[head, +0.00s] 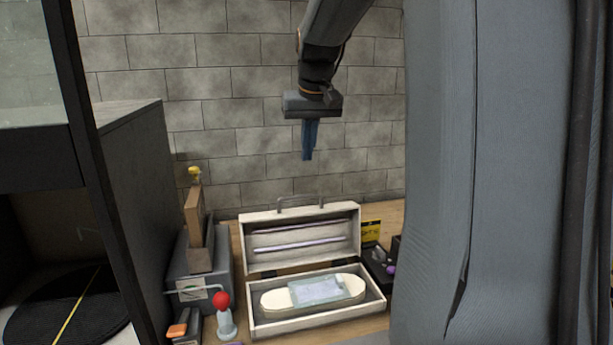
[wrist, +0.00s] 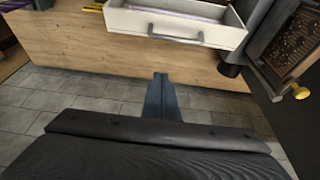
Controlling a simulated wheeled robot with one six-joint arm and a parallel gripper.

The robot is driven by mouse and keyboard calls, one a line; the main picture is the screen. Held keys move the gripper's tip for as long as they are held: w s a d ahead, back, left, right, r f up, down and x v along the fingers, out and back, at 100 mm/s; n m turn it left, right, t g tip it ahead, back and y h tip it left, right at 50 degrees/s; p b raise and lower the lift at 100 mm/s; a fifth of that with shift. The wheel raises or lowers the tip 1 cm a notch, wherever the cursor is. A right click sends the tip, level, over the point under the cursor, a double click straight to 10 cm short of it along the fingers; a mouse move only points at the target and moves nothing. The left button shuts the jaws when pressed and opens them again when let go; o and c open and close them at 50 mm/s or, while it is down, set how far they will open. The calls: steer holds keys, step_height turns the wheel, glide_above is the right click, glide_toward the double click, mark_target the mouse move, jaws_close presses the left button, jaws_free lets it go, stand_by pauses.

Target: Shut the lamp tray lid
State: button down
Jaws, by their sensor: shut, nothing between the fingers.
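The lamp tray (head: 318,329) is a whitish box on a wooden bench, with its lid (head: 243,230) standing open at the back. Pale lamp tubes (head: 300,246) run across the inside of the lid. A handle (head: 300,203) sits on the lid's top edge. A cream oval piece with a pale blue sheet (head: 319,291) lies inside the tray. My gripper (head: 307,157) is shut and empty, pointing down well above the lid, not touching it. In the wrist view my shut fingers (wrist: 160,78) lie below the whitish lid (wrist: 130,18) and its handle (wrist: 176,37), apart from them.
A grey box with a wooden block (head: 201,262) stands left of the tray, with a red-topped joystick-like object (head: 222,301) in front. A dark bin and yellow card (head: 371,230) are close on the right. A brick wall (head: 200,80) rises behind; a dark cabinet (head: 130,200) stands left.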

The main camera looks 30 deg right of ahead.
steer(key=p, duration=0.2)
glide_above(307, 207)
steer(key=w+d, duration=0.1)
steer(key=w, duration=0.3)
step_height(307, 207, down, 9)
steer(key=shift+s+a+p, duration=0.25)
steer(key=shift+s+p, duration=0.1)
steer(key=shift+s, duration=0.75)
steer(key=shift+s+a+p, duration=0.2)
steer(key=shift+s+p, duration=0.1)
steer(key=shift+s, duration=0.75)
steer(key=shift+a, duration=0.15)
